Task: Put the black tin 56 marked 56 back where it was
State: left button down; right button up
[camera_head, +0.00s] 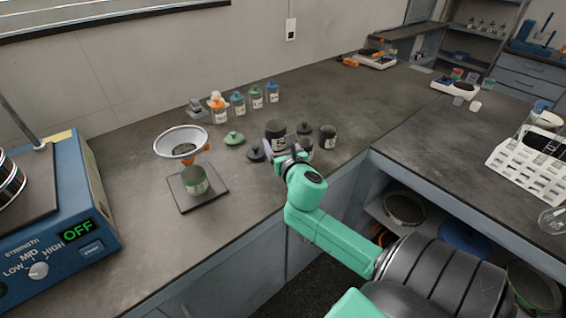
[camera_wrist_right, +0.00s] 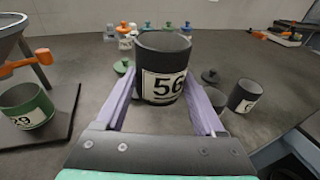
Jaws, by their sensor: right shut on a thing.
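The black tin 56 (camera_wrist_right: 163,72) is upright between the two fingers of my right gripper (camera_wrist_right: 155,108), its white label facing the wrist camera. In the head view, the tin (camera_head: 275,129) shows just beyond the right gripper (camera_head: 284,152). The right gripper is shut on the tin, which is open at the top. Whether its base touches the bench cannot be told. A dark lid (camera_head: 256,154) lies on the bench just left of the gripper. My left gripper is not in view.
Another black tin (camera_head: 327,136) stands close to the right, with a partly hidden one (camera_head: 306,149) nearer the gripper. A green tin (camera_head: 194,180) sits on a dark plate (camera_head: 214,198) below a funnel (camera_head: 181,141). A green lid (camera_head: 234,138) and capped jars (camera_head: 238,103) are behind.

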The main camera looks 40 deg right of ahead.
aim_at(279, 180)
notch_tip(279, 180, down, 11)
jog(key=b, duration=0.4)
jog(key=shift+f, duration=0.2)
jog(key=shift+f, duration=0.2)
jog(key=o, duration=1.4)
jog(key=shift+r, duration=0.35)
jog(key=b+v, duration=0.1)
jog(key=v, duration=1.1)
jog(key=shift+s+f, duration=0.1)
jog(key=shift+f, duration=0.1)
